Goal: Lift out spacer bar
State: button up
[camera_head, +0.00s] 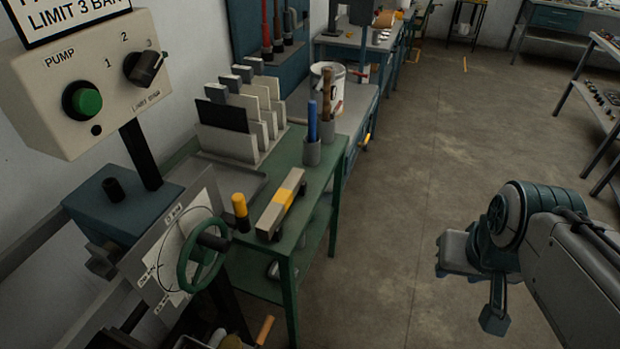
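A pale bar with a yellow band around its middle (282,202) lies near the front end of the green bench (318,176). It looks like the spacer bar, and it appears to rest on dark supports, though its underside is partly hidden. My arm is at the right of the picture, over open floor and well apart from the bar. The end of my arm, with my gripper (480,285), points down there. I cannot make out its fingers clearly, and I see nothing held in it.
A yellow-topped cylinder (240,212) stands just left of the bar. A green handwheel (201,254) and a pump control box (90,85) are at the left. Behind the bar are a holder with blue and brown handles (312,150) and a plate rack (240,140). Floor right of the bench is clear.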

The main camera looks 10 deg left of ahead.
aim_at(265, 227)
jog(key=u, duration=0.1)
jog(key=i, duration=0.55)
jog(key=u, duration=0.85)
jog(key=i, duration=0.5)
jog(key=u, duration=0.6)
